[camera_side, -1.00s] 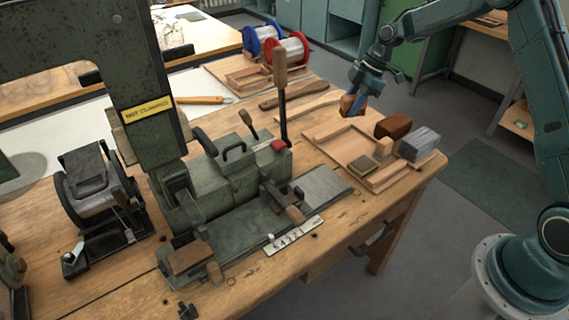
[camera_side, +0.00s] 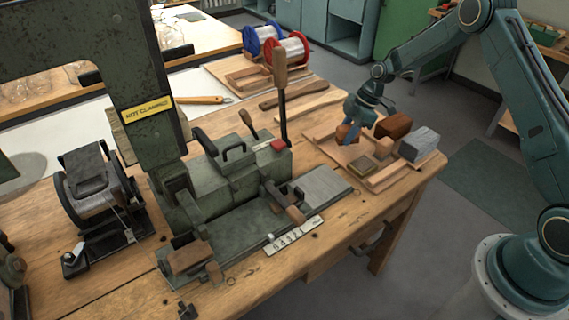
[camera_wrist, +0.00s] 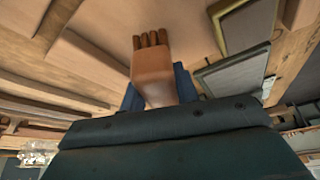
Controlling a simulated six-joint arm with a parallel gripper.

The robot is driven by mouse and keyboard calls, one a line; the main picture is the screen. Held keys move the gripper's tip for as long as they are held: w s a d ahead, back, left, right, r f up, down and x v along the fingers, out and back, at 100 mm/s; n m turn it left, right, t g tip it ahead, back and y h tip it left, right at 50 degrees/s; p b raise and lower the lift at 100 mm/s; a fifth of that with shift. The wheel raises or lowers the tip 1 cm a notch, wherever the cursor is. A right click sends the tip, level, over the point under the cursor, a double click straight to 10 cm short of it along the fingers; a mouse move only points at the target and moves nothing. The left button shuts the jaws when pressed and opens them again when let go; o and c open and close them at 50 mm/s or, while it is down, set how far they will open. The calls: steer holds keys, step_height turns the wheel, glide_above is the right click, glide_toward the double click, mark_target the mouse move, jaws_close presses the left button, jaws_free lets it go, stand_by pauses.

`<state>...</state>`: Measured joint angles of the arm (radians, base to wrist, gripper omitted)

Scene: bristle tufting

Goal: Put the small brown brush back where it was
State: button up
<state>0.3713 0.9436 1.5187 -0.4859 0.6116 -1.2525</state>
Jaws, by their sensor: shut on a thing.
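My gripper (camera_side: 351,134) is shut on the small brown brush (camera_side: 345,132), low over the back left part of the wooden tray (camera_side: 318,134). In the wrist view the brush (camera_wrist: 152,72) sits between my blue fingers (camera_wrist: 157,90). Its reddish-brown block points away from me, with several short dark tufts at the far end. In the side view my fingers partly cover it. I cannot tell whether the brush touches the tray floor.
A larger brown block (camera_side: 393,126) and a grey block (camera_side: 419,144) stand on the tray's right side. A small olive-edged block (camera_side: 362,167) lies near its front. The green machine (camera_side: 235,165) with an upright wooden-handled lever (camera_side: 281,85) stands to the left.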

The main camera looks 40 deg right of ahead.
steer(key=shift+f, duration=0.95)
steer(key=shift+f, duration=0.1)
steer(key=o, duration=0.9)
steer(key=shift+o, duration=0.2)
steer(key=v, duration=1.2)
